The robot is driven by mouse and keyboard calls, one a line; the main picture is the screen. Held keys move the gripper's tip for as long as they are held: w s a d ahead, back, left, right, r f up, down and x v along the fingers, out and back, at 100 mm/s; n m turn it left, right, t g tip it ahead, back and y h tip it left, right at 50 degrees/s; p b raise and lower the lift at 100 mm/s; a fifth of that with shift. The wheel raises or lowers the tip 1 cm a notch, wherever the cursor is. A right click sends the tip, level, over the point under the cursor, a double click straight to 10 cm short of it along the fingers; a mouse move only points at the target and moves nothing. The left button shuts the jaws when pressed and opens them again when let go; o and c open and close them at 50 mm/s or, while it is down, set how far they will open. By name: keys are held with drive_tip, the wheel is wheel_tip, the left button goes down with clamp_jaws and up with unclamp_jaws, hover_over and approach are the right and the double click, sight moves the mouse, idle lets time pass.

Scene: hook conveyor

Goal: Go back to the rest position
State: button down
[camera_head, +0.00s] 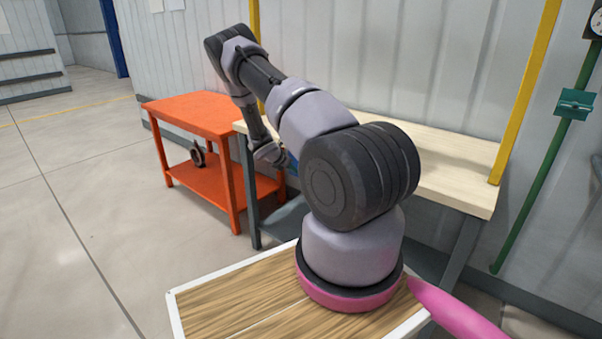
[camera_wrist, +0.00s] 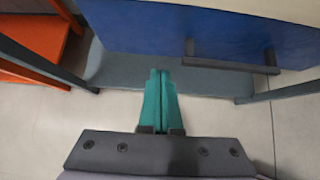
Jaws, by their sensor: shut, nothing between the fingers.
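My gripper (camera_wrist: 160,88) shows in the wrist view with its two teal fingers together and nothing between them. It points down past a blue drawer front (camera_wrist: 205,30) with a dark handle, above the grey lower shelf (camera_wrist: 165,76) of the workbench. In the head view my arm is bent, with its forearm reaching down beside the front edge of the light wooden workbench (camera_head: 440,170). The fingertips are hidden there behind my arm.
The floor (camera_head: 80,220) at the left is clear.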

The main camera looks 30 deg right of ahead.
drive_tip(key=s+a+r+m+y, duration=0.1)
drive_tip(key=s+a+r+m, duration=0.35)
drive_tip(key=r, duration=0.75)
drive_tip(key=s+a+r+m+y, duration=0.1)
drive_tip(key=s+a+r+m, duration=0.4)
drive_tip(key=r, duration=0.7)
drive_tip(key=s+a+r+m+y, duration=0.2)
drive_tip(key=s+a+r+m, duration=0.3)
drive_tip(key=r, duration=0.7)
drive_tip(key=s+a+r+m+t+y, duration=0.2)
drive_tip(key=s+a+r+m, duration=0.4)
drive_tip(key=s, duration=0.6)
drive_tip(key=s+a+r+m+t+y, duration=0.2)
drive_tip(key=s+a+r+m+y, duration=0.2)
drive_tip(key=s+a+r, duration=0.4)
drive_tip(key=s+m, duration=0.1)
drive_tip(key=s, duration=0.3)
drive_tip(key=shift+a+r+m, duration=0.15)
drive_tip(key=shift+a+m, duration=0.2)
